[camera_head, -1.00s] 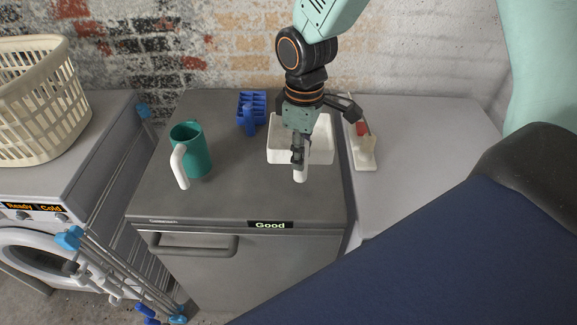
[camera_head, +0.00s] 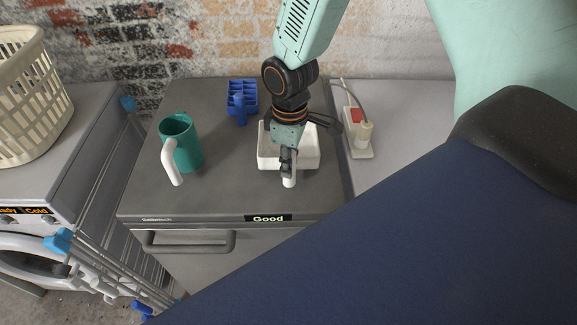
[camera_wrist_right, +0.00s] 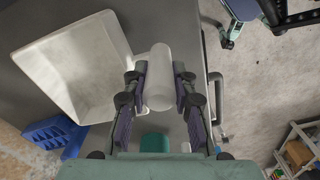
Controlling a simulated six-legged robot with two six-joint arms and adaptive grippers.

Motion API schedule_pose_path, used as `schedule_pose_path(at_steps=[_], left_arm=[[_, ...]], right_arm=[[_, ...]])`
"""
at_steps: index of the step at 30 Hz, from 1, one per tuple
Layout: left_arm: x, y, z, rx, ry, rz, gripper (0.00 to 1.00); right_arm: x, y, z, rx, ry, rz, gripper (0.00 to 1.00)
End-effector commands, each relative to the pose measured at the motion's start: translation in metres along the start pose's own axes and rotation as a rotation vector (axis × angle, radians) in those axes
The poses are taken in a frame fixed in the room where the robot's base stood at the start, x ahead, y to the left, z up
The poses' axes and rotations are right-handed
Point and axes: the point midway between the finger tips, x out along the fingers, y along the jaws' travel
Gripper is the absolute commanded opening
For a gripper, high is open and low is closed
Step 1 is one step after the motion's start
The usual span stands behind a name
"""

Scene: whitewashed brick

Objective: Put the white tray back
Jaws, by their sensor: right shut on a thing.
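The white tray (camera_head: 268,160) is a shallow open box with a stubby round white handle (camera_wrist_right: 158,72). It is at the right part of the dark grey worktop (camera_head: 215,198), and the handle points to the front edge. My right gripper (camera_head: 288,166) comes down from above and is shut on the handle. In the right wrist view, its fingers (camera_wrist_right: 159,92) stand on both sides of the handle, and the tray (camera_wrist_right: 75,75) is at the left, empty. I cannot tell whether the tray touches the worktop. My left gripper is not in view.
A teal jug (camera_head: 187,145) with a white handle stands left of the tray. A blue rack (camera_head: 242,97) is behind, near the wall. A power strip (camera_head: 358,150) with plugs lies to the right on a lighter worktop. A laundry basket (camera_head: 28,100) is far left.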

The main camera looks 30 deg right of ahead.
Motion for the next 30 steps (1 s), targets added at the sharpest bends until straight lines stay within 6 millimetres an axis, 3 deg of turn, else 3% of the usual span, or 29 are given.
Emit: schedule_pose_path(at_steps=[6, 17, 18, 25, 30], left_arm=[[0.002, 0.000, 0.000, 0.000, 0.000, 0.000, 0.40], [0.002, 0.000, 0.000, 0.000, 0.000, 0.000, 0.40], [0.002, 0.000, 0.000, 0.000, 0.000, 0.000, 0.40], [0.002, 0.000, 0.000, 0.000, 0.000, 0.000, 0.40], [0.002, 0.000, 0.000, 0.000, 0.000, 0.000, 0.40]], right_arm=[[0.024, 0.001, -0.001, 0.000, 0.000, 0.000, 0.00], [0.027, 0.002, -0.002, -0.001, 0.000, 0.000, 0.00], [0.027, 0.002, -0.002, -0.001, -0.001, 0.000, 0.29], [0.026, 0.002, -0.002, 0.000, 0.000, 0.000, 0.49], [0.026, 0.002, -0.002, 0.000, 0.000, 0.000, 0.49]])
